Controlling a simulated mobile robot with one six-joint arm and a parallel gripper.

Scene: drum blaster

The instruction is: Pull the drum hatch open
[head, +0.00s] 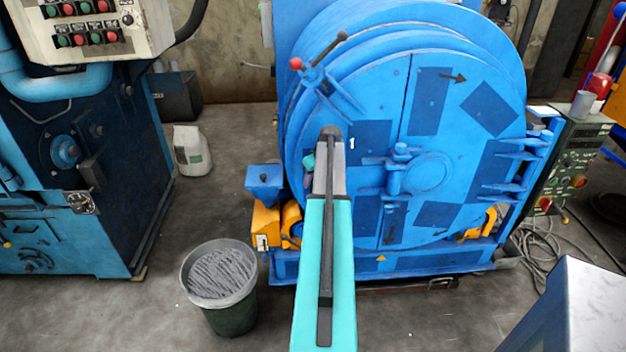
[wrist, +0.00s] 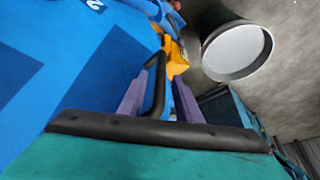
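The blue drum hatch (head: 428,172) is a large round door on the front of the drum blaster and looks shut. In the wrist view, my gripper (wrist: 158,85) has two purple fingers spread apart. A black bent bar, seemingly the hatch handle (wrist: 160,80), shows between them, closer to the left finger. A gap shows between it and the right finger. Whether the left finger touches it I cannot tell. The blue drum face fills the left of the wrist view.
A lever with a red knob (head: 296,63) sticks out at the hatch's upper left. A grey-rimmed bin (head: 229,317) stands on the floor at front left; it also shows in the wrist view (wrist: 236,50). A dark blue machine (head: 60,200) stands left, a control box (head: 570,165) right.

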